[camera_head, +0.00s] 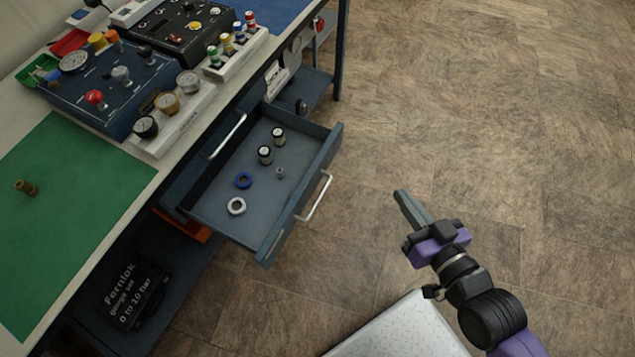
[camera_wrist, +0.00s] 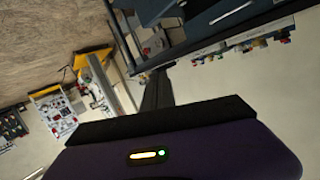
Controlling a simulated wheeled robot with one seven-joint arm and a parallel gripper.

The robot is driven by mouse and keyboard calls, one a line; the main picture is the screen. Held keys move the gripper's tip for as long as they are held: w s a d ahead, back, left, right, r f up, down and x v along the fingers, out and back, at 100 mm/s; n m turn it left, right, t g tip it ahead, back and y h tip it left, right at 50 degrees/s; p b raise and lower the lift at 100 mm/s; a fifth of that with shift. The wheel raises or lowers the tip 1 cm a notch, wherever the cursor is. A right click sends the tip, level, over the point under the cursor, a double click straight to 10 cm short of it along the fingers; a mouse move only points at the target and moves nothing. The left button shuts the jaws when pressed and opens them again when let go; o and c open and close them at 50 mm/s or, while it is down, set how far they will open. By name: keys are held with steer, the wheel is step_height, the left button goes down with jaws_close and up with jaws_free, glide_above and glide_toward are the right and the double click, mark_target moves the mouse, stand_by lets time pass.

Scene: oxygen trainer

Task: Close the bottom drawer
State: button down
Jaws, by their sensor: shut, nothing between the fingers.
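The bottom drawer (camera_head: 270,249) is a blue-grey drawer pulled out from under the workbench in the head view. Its silver bar handle (camera_head: 316,198) is on the front panel, facing right. Inside lie a blue ring, a white ring and several small fittings. Another silver handle (camera_head: 228,135) shows above the drawer's back end, on a front that looks shut. My gripper (camera_head: 402,196) is shut and empty, to the right of the drawer front and apart from it, over the floor. In the wrist view its dark fingers (camera_wrist: 157,88) are together.
The workbench top bears a green mat (camera_head: 75,200), a blue gauge panel (camera_head: 110,85) and white racks of gauges. A black case (camera_head: 125,290) sits on the shelf below, left of the drawer. The floor (camera_head: 480,120) to the right is clear.

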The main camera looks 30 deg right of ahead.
steer(key=w+d+f+m+g+p, duration=0.1)
steer(key=w+d+f+m+g, duration=0.15)
steer(key=w+d+f, duration=0.25)
steer(key=m+g+y+p, duration=0.2)
steer(key=m+y, duration=0.3)
steer(key=y, duration=0.4)
glide_toward(308, 186)
steer(key=p+x, duration=0.1)
steer(key=x, duration=0.4)
steer(key=shift+a+f, duration=0.1)
steer(key=shift+f, duration=0.1)
steer(key=shift+w+a+f, duration=0.1)
steer(key=shift+w+a, duration=0.15)
steer(key=shift+w, duration=0.2)
